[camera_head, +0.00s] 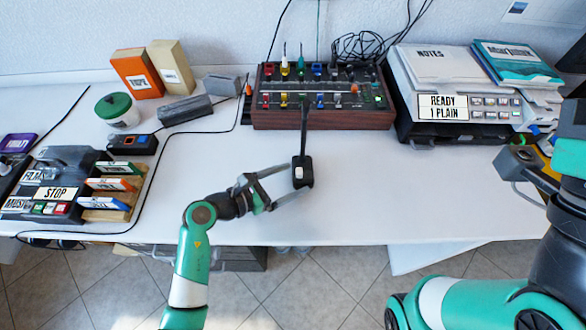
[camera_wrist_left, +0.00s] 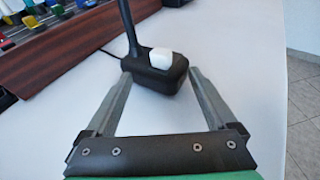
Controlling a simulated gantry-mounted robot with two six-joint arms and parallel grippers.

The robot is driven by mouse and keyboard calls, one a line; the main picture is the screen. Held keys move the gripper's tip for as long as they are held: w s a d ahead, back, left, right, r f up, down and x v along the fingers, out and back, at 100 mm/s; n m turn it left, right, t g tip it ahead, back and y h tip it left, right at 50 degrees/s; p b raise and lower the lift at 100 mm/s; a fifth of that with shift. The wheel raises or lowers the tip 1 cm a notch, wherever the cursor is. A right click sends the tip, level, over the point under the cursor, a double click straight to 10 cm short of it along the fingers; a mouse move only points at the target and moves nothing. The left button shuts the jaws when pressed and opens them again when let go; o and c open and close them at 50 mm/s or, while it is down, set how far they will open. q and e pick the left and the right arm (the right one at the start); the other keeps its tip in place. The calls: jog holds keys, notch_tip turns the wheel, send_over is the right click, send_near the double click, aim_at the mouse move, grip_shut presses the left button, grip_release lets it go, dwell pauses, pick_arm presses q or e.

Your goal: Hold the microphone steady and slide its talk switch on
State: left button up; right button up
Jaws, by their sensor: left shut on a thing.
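The black desk microphone (camera_head: 302,180) stands upright near the front middle of the white table. Its thin dark stem (camera_head: 304,130) rises from a block-like base, and a white talk switch (camera_head: 299,172) sits on the base. My left gripper (camera_head: 286,186) is shut on the base, with one finger on each side. The left wrist view shows the base (camera_wrist_left: 150,77) between the fingertips and the white switch (camera_wrist_left: 160,56) uncovered on top. The switch's on or off position cannot be told. My right arm is at the right edge; its fingers cannot be made out clearly.
A wooden-sided mixer panel (camera_head: 325,119) stands behind the microphone. A dark label rack (camera_head: 62,160) is at the left, and a printer-like machine (camera_head: 440,80) at the back right. A black cable (camera_head: 150,180) crosses the left side. The table right of the microphone is clear.

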pick_arm(q)
grip_shut()
